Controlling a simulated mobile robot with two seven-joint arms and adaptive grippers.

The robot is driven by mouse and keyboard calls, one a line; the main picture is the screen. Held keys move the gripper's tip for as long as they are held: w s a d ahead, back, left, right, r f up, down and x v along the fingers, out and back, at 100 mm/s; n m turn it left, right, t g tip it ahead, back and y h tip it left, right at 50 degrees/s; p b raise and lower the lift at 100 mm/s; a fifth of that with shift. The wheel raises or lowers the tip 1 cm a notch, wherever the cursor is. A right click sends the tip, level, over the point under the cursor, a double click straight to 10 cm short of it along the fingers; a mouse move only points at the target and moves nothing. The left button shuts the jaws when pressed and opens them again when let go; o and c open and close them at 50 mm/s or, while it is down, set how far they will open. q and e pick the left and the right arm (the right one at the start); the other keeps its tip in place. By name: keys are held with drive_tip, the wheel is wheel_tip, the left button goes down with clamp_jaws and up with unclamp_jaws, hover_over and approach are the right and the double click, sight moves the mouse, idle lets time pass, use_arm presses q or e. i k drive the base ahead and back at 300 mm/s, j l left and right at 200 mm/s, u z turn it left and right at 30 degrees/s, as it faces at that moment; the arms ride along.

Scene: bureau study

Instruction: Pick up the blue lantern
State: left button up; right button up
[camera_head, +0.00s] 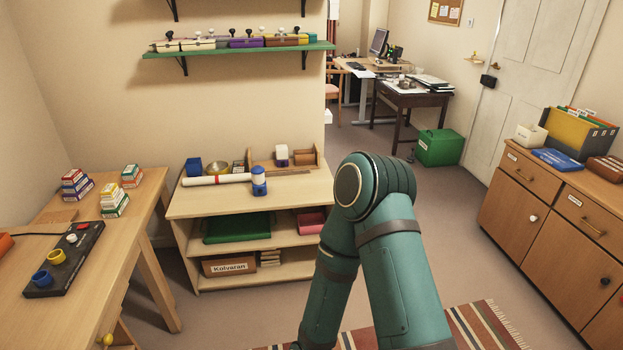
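A small upright blue object with a white band (259,182) stands near the front edge of the top of the low wooden shelf unit (310,189). It looks like the blue lantern, but it is too small to be sure. Neither gripper shows in the view, and nothing covers the blue object.
A blue box (194,167), a brass bowl (217,168) and a wooden rack (304,160) stand behind on the shelf top. A desk (130,222) is at left, a cabinet (514,196) at right. A green box (440,147) sits on the floor. Open floor lies between.

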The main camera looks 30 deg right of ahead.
sight(258, 182)
drive_tip(key=z, duration=0.55)
drive_tip(key=i+l+z, duration=0.1)
drive_tip(key=i+z, duration=0.2)
drive_tip(key=i, duration=1.35)
